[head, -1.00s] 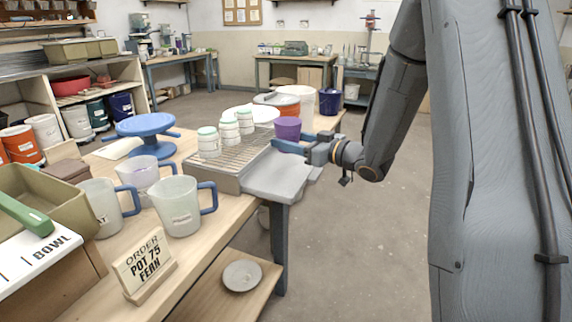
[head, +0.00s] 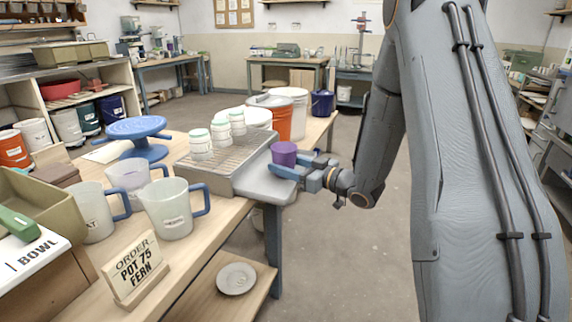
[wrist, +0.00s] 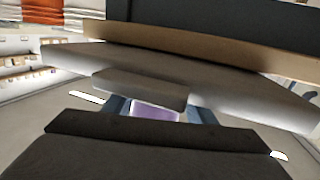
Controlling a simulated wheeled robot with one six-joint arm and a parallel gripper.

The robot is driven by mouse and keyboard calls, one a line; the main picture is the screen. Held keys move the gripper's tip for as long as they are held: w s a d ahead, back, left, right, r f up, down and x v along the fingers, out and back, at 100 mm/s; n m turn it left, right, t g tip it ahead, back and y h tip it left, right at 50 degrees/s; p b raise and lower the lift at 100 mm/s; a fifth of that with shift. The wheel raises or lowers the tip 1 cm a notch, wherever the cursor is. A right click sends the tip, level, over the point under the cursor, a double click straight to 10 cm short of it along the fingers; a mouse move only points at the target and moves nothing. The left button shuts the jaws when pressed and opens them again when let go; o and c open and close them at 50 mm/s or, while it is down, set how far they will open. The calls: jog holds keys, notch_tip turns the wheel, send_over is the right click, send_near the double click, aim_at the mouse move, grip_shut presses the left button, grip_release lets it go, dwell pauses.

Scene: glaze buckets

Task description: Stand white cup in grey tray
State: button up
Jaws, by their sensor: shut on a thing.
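My gripper (head: 287,171), with blue fingers, is shut on a purple cup (head: 284,153). The cup is upright, over or at the back right edge of the smooth grey tray (head: 262,186). I cannot tell if it touches the tray. In the wrist view a purple patch of the cup (wrist: 155,113) shows between the fingers; the rest of it is hidden. I make out no plain white cup; several white jars with pale green lids (head: 201,145) stand on the wire rack (head: 215,165) left of the smooth tray.
Frosted jugs with blue handles (head: 168,209), an order sign (head: 138,268) and a blue turntable (head: 135,129) stand on the wooden table to the left. An orange bucket (head: 270,116) and white buckets (head: 290,108) stand behind the rack. Open floor lies to the right.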

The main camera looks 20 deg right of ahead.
jog(key=o, duration=1.3)
jog(key=shift+c, duration=0.2)
jog(key=shift+r, duration=0.2)
jog(key=v, duration=1.2)
jog(key=shift+f, duration=0.15)
